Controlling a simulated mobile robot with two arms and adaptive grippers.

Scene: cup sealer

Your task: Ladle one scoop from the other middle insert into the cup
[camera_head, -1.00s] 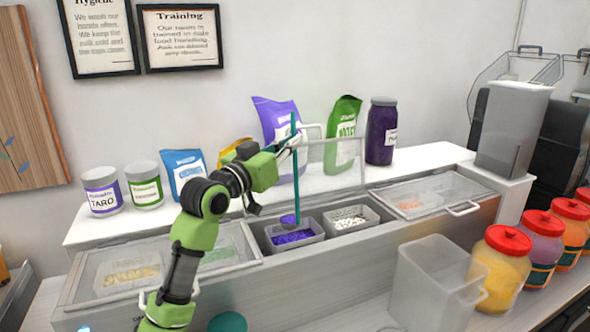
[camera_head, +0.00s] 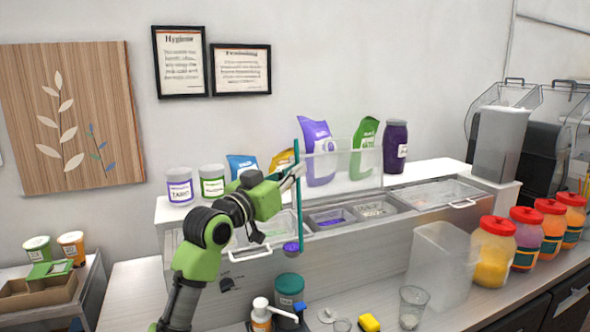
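My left gripper (camera_head: 290,178) is shut on the upright handle of a teal ladle (camera_head: 299,210). The ladle hangs in front of the topping station, and its bowl (camera_head: 291,247) looks purple. The open middle section has two inserts: one with purple contents (camera_head: 330,219) and one with whitish contents (camera_head: 372,209). The bowl is left of and in front of both. A clear cup (camera_head: 412,308) stands on the counter at the lower right of the ladle. My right gripper is not in view.
A teal-lidded jar (camera_head: 289,292) and a pump bottle (camera_head: 261,315) stand below the ladle. A yellow sponge (camera_head: 369,322) lies left of the cup. A clear bin (camera_head: 440,265) and red-lidded jars (camera_head: 493,252) stand to the right. A raised clear lid (camera_head: 343,170) is behind the inserts.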

